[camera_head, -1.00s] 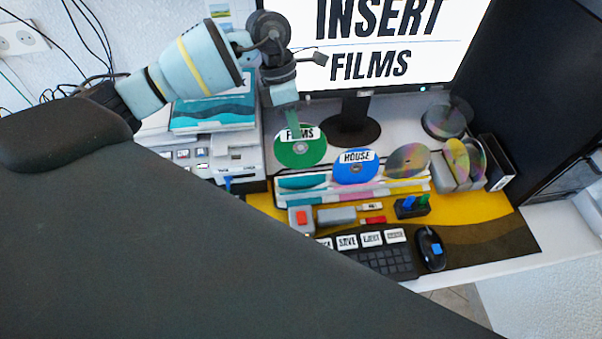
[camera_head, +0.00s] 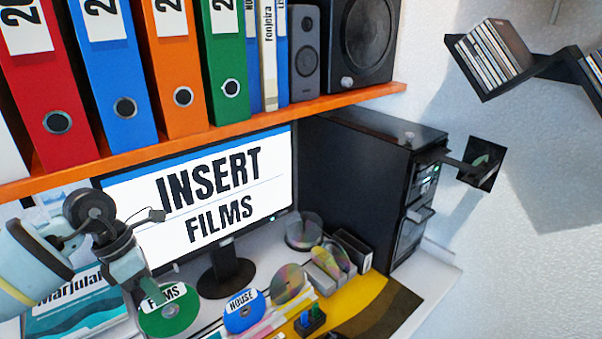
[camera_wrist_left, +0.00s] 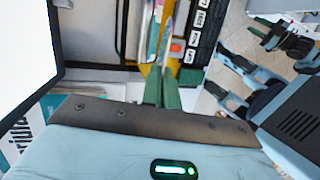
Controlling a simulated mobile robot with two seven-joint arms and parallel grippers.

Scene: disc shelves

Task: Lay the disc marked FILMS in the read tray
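The green disc marked FILMS (camera_head: 169,309) is upright at the lower left of the head view. My left gripper (camera_head: 137,290) is at its upper left edge. In the left wrist view, the green fingers of my left gripper (camera_wrist_left: 162,92) are close together on the thin, edge-on disc (camera_wrist_left: 168,48).
A blue HOUSE disc (camera_head: 244,311) and a shiny disc (camera_head: 288,283) stand to the right of the FILMS disc. The monitor (camera_head: 205,195) reads INSERT FILMS. An orange shelf (camera_head: 200,145) with binders hangs above. A dark wall rack (camera_head: 545,68) holds cases above the tray.

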